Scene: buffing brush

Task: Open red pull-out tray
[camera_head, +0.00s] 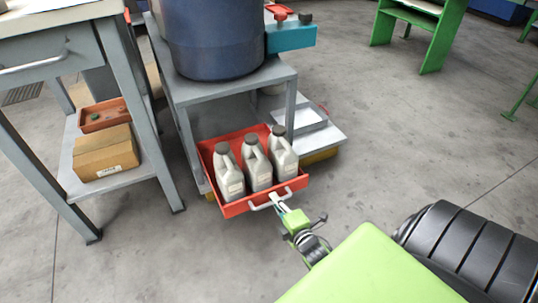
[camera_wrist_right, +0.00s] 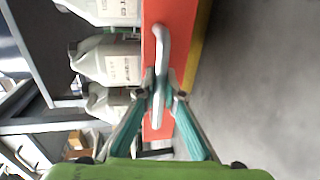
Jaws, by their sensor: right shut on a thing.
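The red pull-out tray (camera_head: 236,208) stands out from under the grey stand, holding three grey bottles (camera_head: 258,168) with dark caps. A pale bar handle (camera_head: 268,205) is on its front. My right gripper (camera_head: 279,206) is at this handle, its arm coming from the lower right. In the right wrist view, the teal fingers of the gripper (camera_wrist_right: 162,97) are shut on the handle (camera_wrist_right: 160,50), with the red tray front (camera_wrist_right: 183,40) behind it and bottles (camera_wrist_right: 106,62) to the left. My left gripper is not in view.
The grey stand (camera_head: 180,95) carries a large blue drum (camera_head: 215,40) and a teal box (camera_head: 290,38). A grey table (camera_head: 40,72) at left has a cardboard box (camera_head: 103,155) on its lower shelf. The floor in front of the tray and to its right is largely clear.

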